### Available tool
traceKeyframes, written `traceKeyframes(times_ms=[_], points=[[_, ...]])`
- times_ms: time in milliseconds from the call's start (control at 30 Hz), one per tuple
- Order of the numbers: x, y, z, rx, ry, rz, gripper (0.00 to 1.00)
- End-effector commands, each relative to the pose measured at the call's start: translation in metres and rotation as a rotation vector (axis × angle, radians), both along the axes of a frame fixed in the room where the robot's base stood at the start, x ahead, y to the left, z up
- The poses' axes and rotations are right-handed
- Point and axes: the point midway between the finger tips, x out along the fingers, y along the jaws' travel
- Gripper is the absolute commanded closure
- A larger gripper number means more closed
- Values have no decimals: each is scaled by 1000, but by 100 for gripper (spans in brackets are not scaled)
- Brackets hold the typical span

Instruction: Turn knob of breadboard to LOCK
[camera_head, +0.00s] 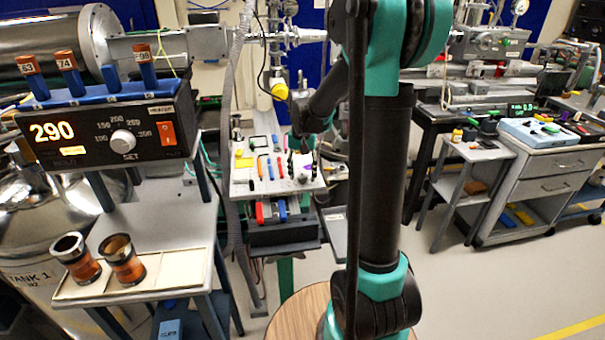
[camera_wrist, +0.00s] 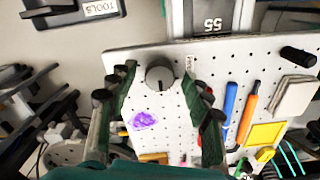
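The breadboard is a white perforated plate; it fills much of the wrist view (camera_wrist: 245,62) and lies in the middle of the head view (camera_head: 302,184). A round grey knob (camera_wrist: 160,77) with a dark mark on its lower side sits near the board's upper edge. A small label (camera_wrist: 189,63) is right of the knob, too small to read. My gripper (camera_wrist: 160,70) is open, with one finger at each side of the knob and visible gaps between; the knob's height against the fingertips is unclear.
On the board lie a purple patch (camera_wrist: 144,120), a blue tool (camera_wrist: 231,103), an orange tool (camera_wrist: 248,105), a yellow pad (camera_wrist: 265,135) and a black cylinder (camera_wrist: 298,56). A heater box (camera_head: 105,125) stands left, a side table (camera_head: 480,152) right. Floor is clear at right.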

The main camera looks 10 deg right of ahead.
Motion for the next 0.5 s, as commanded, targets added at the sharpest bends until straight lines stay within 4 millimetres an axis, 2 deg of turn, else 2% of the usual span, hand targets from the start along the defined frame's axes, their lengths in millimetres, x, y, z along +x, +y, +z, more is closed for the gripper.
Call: traceKeyframes(times_ms=[267,367,500], points=[[0,0,2,0,0,1,50],[0,0,9,0,0,1,50],[-1,0,31,0,0,1,50]])
